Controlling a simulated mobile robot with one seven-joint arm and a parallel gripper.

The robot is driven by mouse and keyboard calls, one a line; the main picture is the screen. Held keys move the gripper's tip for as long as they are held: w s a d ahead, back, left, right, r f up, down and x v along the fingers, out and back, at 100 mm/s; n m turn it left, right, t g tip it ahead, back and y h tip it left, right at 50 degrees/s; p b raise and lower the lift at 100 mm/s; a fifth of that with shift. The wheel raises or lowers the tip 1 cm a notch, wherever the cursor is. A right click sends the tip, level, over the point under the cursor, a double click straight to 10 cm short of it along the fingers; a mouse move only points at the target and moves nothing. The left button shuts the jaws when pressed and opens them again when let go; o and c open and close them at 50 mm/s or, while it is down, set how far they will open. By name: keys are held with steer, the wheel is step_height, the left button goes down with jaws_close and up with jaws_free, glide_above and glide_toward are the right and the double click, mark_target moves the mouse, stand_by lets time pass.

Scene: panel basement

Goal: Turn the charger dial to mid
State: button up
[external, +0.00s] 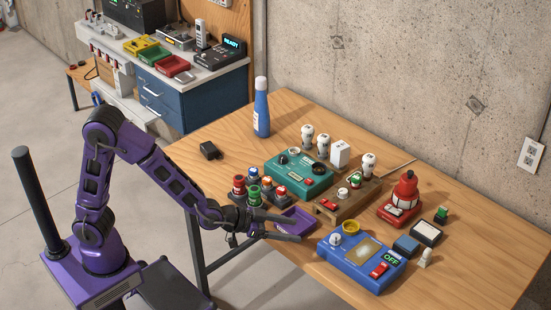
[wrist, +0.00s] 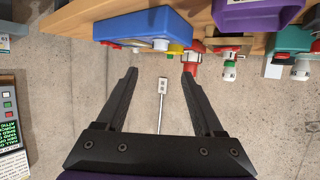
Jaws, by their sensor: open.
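Two boxes with dials stand on the wooden table, and I cannot tell for sure which is the charger. The blue box (external: 361,262) at the front has a white knob (external: 335,240), a yellow ring (external: 351,228), a tan plate, a red switch and a display reading OFF. The teal box (external: 300,178) farther back has a dark dial (external: 283,159). My gripper (external: 303,228) is open and empty by the table's front edge, left of the blue box. In the wrist view, upside down, the blue box (wrist: 140,28) is beyond the fingers (wrist: 160,73); its knob's setting is unclear.
A purple tray (external: 292,222) lies just behind my gripper. Several colored jars (external: 254,195) stand left of it. A blue bottle (external: 261,112) stands at the back.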

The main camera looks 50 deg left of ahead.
mark_target(334, 236)
steer(key=b+x, duration=0.1)
steer(key=x, duration=1.2)
steer(key=shift+w+d, duration=0.15)
steer(key=shift+w, duration=0.05)
steer(key=shift+c, duration=0.2)
jaws_close()
